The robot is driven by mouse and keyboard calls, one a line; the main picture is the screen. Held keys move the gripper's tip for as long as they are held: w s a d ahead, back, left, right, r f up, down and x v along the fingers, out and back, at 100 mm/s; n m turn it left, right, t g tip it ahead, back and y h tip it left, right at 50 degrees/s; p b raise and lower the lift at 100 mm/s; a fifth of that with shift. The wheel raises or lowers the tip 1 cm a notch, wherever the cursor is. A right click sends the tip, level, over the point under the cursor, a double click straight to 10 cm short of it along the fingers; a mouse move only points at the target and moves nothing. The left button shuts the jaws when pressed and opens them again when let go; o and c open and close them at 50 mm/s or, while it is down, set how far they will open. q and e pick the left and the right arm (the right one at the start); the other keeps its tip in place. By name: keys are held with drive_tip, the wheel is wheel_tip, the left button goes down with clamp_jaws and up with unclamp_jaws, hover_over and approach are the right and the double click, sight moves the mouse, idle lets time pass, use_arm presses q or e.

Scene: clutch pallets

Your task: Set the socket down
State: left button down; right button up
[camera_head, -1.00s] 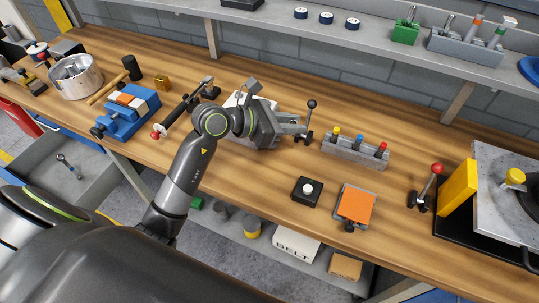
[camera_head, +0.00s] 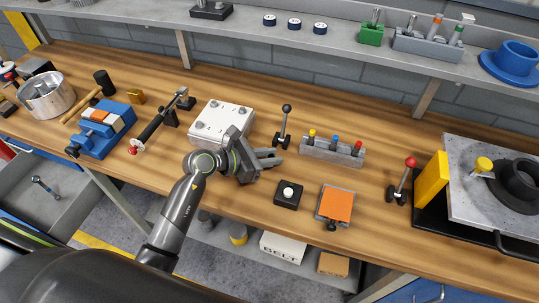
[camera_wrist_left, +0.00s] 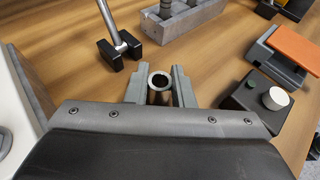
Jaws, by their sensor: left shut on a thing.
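The socket (camera_wrist_left: 159,80) is a small shiny metal ring with a dark hole, seen from above in the left wrist view. My left gripper (camera_wrist_left: 160,88) is shut on it, one grey finger on each side. In the head view my left gripper (camera_head: 277,158) is low over the wooden bench, in front of the white box and behind the black button box. The socket cannot be made out there. Whether its base touches the bench is unclear. My right gripper is out of view.
A white box (camera_head: 222,122) stands behind my left gripper. A black-knobbed lever (camera_head: 284,125) and a grey rack (camera_head: 330,151) with coloured-topped pieces stand behind its fingertips. The black button box (camera_head: 288,194) and orange-topped block (camera_head: 336,204) are in front. Bare wood lies between.

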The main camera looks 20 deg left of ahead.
use_arm(q)
drive_tip(key=shift+f, duration=0.1)
drive_tip(key=c, duration=1.3)
unclamp_jaws()
drive_tip(key=shift+o, duration=0.2)
